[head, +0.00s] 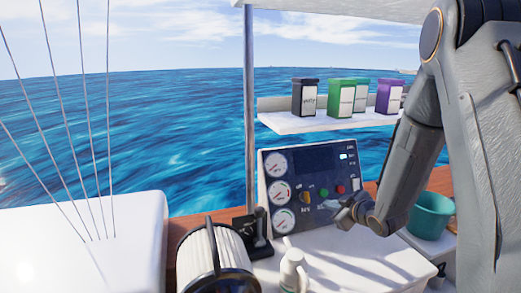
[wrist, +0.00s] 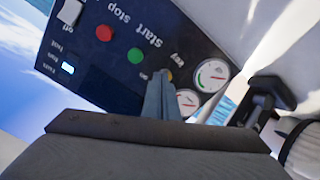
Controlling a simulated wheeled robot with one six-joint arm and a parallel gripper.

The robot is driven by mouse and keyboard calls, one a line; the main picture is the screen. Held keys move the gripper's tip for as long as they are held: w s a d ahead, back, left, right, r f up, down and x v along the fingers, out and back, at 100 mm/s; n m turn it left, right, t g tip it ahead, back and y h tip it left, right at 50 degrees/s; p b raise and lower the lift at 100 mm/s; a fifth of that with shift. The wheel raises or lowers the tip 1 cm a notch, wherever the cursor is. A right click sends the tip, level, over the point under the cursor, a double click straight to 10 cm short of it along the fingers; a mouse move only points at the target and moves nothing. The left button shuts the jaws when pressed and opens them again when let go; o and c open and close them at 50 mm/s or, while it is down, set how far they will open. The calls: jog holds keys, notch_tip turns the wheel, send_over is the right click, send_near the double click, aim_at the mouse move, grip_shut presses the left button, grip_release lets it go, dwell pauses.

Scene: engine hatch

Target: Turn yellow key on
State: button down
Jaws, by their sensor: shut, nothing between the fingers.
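The yellow key (head: 306,197) sits on the dark control panel (head: 320,160), to the left of the green button (head: 324,194) and red button (head: 340,189) in the head view. In the wrist view the panel appears upside down, and a small yellow bit of the key (wrist: 169,75) shows just beside my fingertips. My gripper (wrist: 160,76) is shut and empty, pointing at the panel near the key; its fingers hide part of the key. In the head view my gripper (head: 343,213) is in front of the panel's lower right. I cannot tell whether it touches the key.
Round gauges (head: 283,192) line the panel's left side. A shelf (head: 290,123) with several boxes is above. A teal bucket (head: 431,215) is right.

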jog(key=b+x, duration=0.3)
jog(key=x, duration=0.3)
jog(key=shift+w+f, duration=0.2)
jog(key=shift+w, duration=0.1)
jog(key=shift+a+r, duration=0.35)
jog(key=shift+a, duration=0.3)
dwell(1.2)
jog(key=shift+s+a+f, duration=0.3)
jog(key=shift+a+f, duration=0.05)
jog(key=shift+s+a+f, duration=0.15)
jog(key=shift+s+a, duration=0.05)
jog(key=shift+a, duration=0.2)
dwell(0.4)
jog(key=shift+f+b, duration=0.1)
jog(key=shift+b, duration=0.2)
jog(key=p+v, duration=0.2)
jog(key=v, duration=0.4)
jog(key=shift+s+f+p, duration=0.15)
jog(key=shift+f+p, duration=0.1)
jog(key=shift+p, duration=0.1)
jog(key=shift+a, duration=0.1)
dwell(0.3)
